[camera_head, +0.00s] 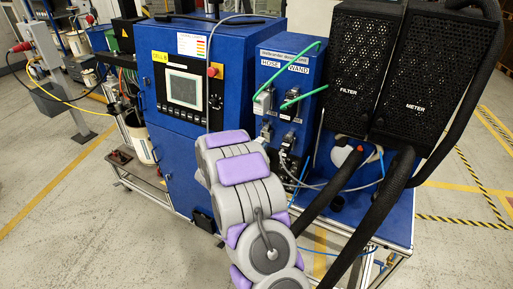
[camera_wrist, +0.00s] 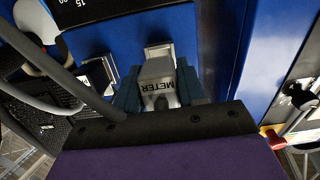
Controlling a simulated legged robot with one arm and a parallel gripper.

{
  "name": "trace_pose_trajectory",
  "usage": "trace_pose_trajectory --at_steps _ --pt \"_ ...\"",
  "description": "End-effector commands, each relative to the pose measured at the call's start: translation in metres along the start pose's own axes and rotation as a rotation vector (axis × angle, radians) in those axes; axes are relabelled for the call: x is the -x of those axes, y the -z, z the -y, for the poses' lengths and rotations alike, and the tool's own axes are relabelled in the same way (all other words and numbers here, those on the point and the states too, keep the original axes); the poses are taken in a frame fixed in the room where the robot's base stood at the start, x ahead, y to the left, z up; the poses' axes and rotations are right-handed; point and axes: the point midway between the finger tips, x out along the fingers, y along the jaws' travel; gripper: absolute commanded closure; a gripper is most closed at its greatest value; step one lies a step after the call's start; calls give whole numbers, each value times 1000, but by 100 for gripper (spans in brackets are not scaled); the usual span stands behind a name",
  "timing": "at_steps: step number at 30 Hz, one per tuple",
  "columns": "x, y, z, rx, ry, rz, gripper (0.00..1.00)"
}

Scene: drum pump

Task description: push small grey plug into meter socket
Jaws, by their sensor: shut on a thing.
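In the wrist view my gripper (camera_wrist: 157,82) is shut on a small grey plug (camera_wrist: 158,70). The plug carries an upside-down label "METER". One blue-grey finger is on each side of it. A pale metal socket (camera_wrist: 159,50) on the blue panel shows just beyond the plug, in line with it. I cannot tell whether the plug touches the socket or how deep it sits. In the head view my grey and purple arm reaches toward the lower part of the blue connector box (camera_head: 288,67); my gripper and the plug are not clearly seen there.
A dark cable crosses the left side. In the head view, green cables (camera_head: 304,97) hang on the connector box, and black hoses (camera_head: 345,190) run right of my arm.

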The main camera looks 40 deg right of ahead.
Motion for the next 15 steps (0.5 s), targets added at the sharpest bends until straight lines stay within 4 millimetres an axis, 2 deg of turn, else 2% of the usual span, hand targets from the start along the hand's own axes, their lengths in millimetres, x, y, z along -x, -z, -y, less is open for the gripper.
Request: trace_pose_trajectory --at_steps 15 --pt "-11 2 0 -1 0 1 96"
